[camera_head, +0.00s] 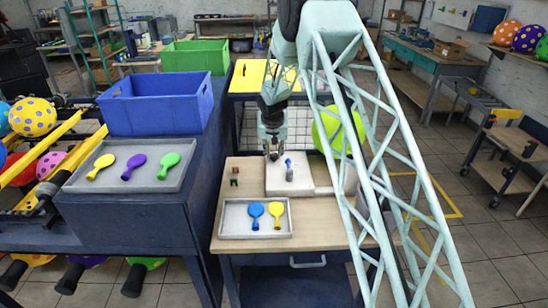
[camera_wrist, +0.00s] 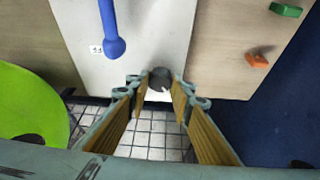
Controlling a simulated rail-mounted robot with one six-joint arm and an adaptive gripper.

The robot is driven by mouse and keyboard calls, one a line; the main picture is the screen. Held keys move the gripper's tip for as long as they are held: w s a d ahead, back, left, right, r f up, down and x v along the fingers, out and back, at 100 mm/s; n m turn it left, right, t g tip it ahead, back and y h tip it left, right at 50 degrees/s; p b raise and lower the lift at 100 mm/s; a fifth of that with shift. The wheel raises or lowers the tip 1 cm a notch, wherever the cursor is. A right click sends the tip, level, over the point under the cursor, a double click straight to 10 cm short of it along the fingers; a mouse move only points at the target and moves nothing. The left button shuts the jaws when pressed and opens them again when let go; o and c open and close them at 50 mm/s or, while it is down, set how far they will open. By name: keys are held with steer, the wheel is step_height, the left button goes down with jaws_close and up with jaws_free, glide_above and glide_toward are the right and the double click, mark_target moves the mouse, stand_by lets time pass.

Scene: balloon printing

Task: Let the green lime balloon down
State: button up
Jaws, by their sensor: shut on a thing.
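The green lime balloon (camera_head: 328,128) is round and inflated, partly hidden behind my lattice arm, to the right of the white plate. In the wrist view a large lime surface (camera_wrist: 25,100) fills the left edge, with a dark patch low on it. My gripper (camera_head: 273,152) is at the far edge of the white plate (camera_head: 276,186). In the wrist view my gripper (camera_wrist: 160,85) has its fingertips closed on a dark grey round knob (camera_wrist: 158,76). A blue lever (camera_wrist: 110,25) lies on the plate, away from the fingers; it also shows in the head view (camera_head: 289,163).
A tray (camera_head: 223,231) with blue and yellow flat balloons is at the table front. Orange (camera_head: 234,182) and green (camera_head: 234,170) small blocks lie left of the plate. Another tray (camera_head: 75,185), a blue crate (camera_head: 155,108) and a green crate (camera_head: 195,57) stand left.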

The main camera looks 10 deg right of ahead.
steer(key=shift+a+f+m+g+h+b, duration=0.1)
steer(key=shift+m+g+h+b, duration=0.2)
steer(key=shift+m+b, duration=1.3)
steer(key=shift+f+m+g+h+b, duration=0.1)
steer(key=shift+m+h+b, duration=0.35)
steer(key=shift+b, duration=2.2)
steer(key=shift+m, duration=0.25)
steer(key=shift+m+g+h+b, duration=0.45)
steer(key=shift+m+g+b, duration=0.05)
steer(key=shift+m+b, duration=1.2)
steer(key=shift+r, duration=0.1)
steer(key=o, duration=0.8)
steer(key=shift+a, duration=0.1)
steer(key=shift+o, duration=0.2)
steer(key=shift+w, duration=0.1)
steer(key=shift+r, duration=0.15)
steer(key=v, duration=1.2)
